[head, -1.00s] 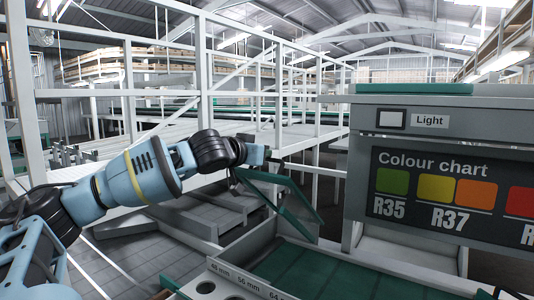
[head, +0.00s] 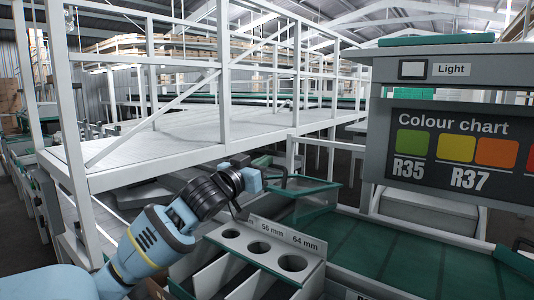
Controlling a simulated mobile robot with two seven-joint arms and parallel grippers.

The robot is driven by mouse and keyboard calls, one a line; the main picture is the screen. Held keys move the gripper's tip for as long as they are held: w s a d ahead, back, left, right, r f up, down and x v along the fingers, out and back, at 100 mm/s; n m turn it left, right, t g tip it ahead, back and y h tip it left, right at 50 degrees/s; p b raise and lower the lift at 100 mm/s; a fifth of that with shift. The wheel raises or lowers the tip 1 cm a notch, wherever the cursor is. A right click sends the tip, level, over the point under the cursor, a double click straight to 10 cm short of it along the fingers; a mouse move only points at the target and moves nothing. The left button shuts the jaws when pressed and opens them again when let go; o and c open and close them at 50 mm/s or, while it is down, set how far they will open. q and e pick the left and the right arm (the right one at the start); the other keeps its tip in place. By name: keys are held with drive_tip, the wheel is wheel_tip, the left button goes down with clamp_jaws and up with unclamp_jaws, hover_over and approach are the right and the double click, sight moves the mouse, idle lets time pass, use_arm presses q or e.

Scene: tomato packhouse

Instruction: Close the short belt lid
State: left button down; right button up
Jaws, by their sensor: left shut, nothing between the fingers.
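The short belt lid (head: 318,198) is a flat panel with a green edge. It stands tilted up at the far left end of the green belt (head: 425,248). My left gripper (head: 268,180) is shut and empty, close beside the lid's upper left edge. I cannot tell whether its fingertips touch the lid. A dark bar or handle shows near the fingertips, partly hidden by the gripper. My right gripper is not in view.
A sizing board (head: 262,252) with round holes marked 56 mm and 64 mm stands in front of the lid, close to my left forearm. A colour chart panel (head: 465,150) with a light switch (head: 412,69) rises at the right. A white railed platform (head: 190,130) fills the back.

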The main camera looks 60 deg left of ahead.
use_arm(q)
drive_tip(key=shift+s+d+f, duration=0.1)
drive_tip(key=shift+s+f, duration=0.15)
drive_tip(key=shift+f, duration=0.4)
drive_tip(key=shift+s+d+f, duration=0.1)
drive_tip(key=shift+s+f, duration=0.1)
drive_tip(key=shift+f, duration=0.4)
drive_tip(key=shift+s+f, duration=0.25)
drive_tip(key=shift+f, duration=0.4)
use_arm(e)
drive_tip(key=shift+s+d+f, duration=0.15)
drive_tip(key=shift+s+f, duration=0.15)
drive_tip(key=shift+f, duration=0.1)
